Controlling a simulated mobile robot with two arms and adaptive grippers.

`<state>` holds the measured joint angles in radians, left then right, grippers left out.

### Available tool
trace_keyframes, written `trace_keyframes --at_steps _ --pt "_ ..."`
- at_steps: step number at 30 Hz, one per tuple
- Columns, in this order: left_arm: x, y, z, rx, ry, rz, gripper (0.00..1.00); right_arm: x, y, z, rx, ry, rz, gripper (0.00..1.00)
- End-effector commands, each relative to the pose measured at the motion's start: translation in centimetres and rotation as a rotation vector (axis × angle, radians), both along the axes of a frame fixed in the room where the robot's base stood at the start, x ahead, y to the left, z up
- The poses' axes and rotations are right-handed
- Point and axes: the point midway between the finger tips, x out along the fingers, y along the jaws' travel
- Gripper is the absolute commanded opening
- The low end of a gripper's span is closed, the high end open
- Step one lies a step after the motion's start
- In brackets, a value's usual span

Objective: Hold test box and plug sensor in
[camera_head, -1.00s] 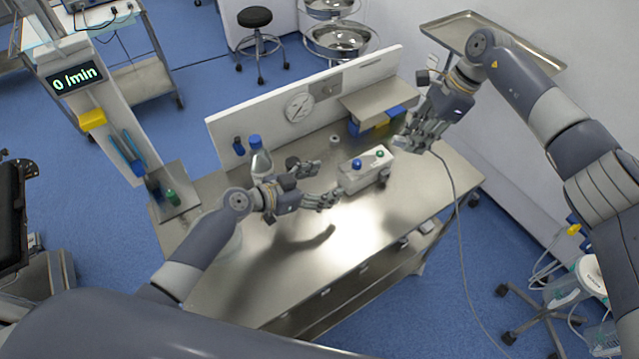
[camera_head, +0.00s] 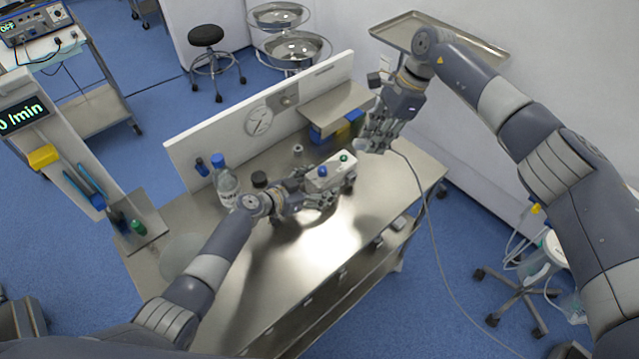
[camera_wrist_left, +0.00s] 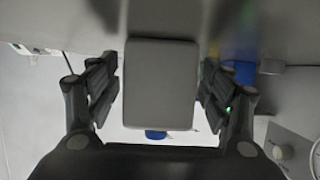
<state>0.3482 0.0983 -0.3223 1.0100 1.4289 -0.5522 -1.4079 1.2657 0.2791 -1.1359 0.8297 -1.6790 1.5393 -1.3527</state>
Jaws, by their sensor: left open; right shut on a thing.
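The test box (camera_head: 343,172) is a light box with a blue and a green knob on top, standing on the metal table. My left gripper (camera_head: 320,193) is at its near left end. In the left wrist view the box's grey end face (camera_wrist_left: 160,85) lies between my two open fingers, with narrow gaps visible on both sides. My right gripper (camera_head: 374,134) is above the table, behind and to the right of the box, shut on the sensor. The sensor itself is mostly hidden by the fingers; its grey cable (camera_head: 428,215) hangs down towards the floor.
A bottle with a blue cap (camera_head: 226,185) and a dark-capped item (camera_head: 260,180) stand left of the box. A white back panel (camera_head: 200,150) and a metal shelf (camera_head: 338,108) bound the table's rear.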

Motion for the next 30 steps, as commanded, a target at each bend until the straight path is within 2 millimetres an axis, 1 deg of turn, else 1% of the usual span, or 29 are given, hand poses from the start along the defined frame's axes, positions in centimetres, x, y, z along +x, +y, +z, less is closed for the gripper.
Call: trace_keyframes --at_steps 11,12,14,15,17,18,19,20,21,23,24,25,26,27,29,30 --pt "0.28 -0.31 -0.14 0.001 -0.001 0.0 0.73 0.01 0.0 0.02 0.0 0.0 0.0 0.01" --pt "0.27 -0.3 -0.14 0.001 -0.001 0.0 0.69 0.01 0.01 0.02 0.0 0.0 0.0 0.01" --pt "0.27 -0.3 -0.14 0.001 -0.001 0.0 0.55 0.01 0.01 0.02 0.0 0.0 0.0 0.01" --pt "0.27 -0.3 -0.14 0.001 -0.001 0.0 0.46 0.01 0.0 0.02 0.0 0.0 0.0 0.01" --pt "0.26 -0.3 -0.14 0.001 -0.001 0.0 0.33 0.01 0.0 0.02 0.0 0.0 0.0 0.01" --pt "0.26 -0.29 -0.14 0.001 -0.001 0.0 0.23 0.01 0.0 0.01 0.0 0.0 0.0 0.01" --pt "0.26 -0.29 -0.14 0.001 -0.001 0.0 0.17 0.01 0.0 0.01 0.0 0.0 0.0 0.01" --pt "0.26 -0.3 -0.15 0.001 -0.001 0.0 0.14 0.01 0.0 0.01 0.0 0.0 0.0 0.01" --pt "0.26 -0.3 -0.15 0.001 -0.001 0.0 0.47 0.01 0.0 0.01 0.0 0.0 0.0 0.01" --pt "0.25 -0.3 -0.16 0.001 -0.001 0.0 0.34 0.01 0.0 0.01 0.0 0.0 0.0 0.01" --pt "0.25 -0.29 -0.16 0.001 -0.001 0.0 0.25 0.01 0.0 0.01 0.0 0.0 0.0 0.01" --pt "0.25 -0.29 -0.16 0.001 -0.001 0.0 0.18 0.01 0.0 0.01 0.0 0.0 0.0 0.01" --pt "0.24 -0.29 -0.17 0.001 -0.001 0.0 0.15 0.01 0.0 0.01 0.0 0.0 0.0 0.22" --pt "0.24 -0.29 -0.17 0.001 0.0 0.0 0.15 0.01 0.0 0.01 0.0 0.0 0.0 0.13" --pt "0.24 -0.28 -0.18 0.001 0.0 0.0 0.15 0.01 0.0 0.01 0.0 0.0 0.0 0.0" --pt "0.24 -0.28 -0.18 0.001 0.0 0.0 0.15 0.01 0.0 0.01 0.0 0.0 0.0 0.0"
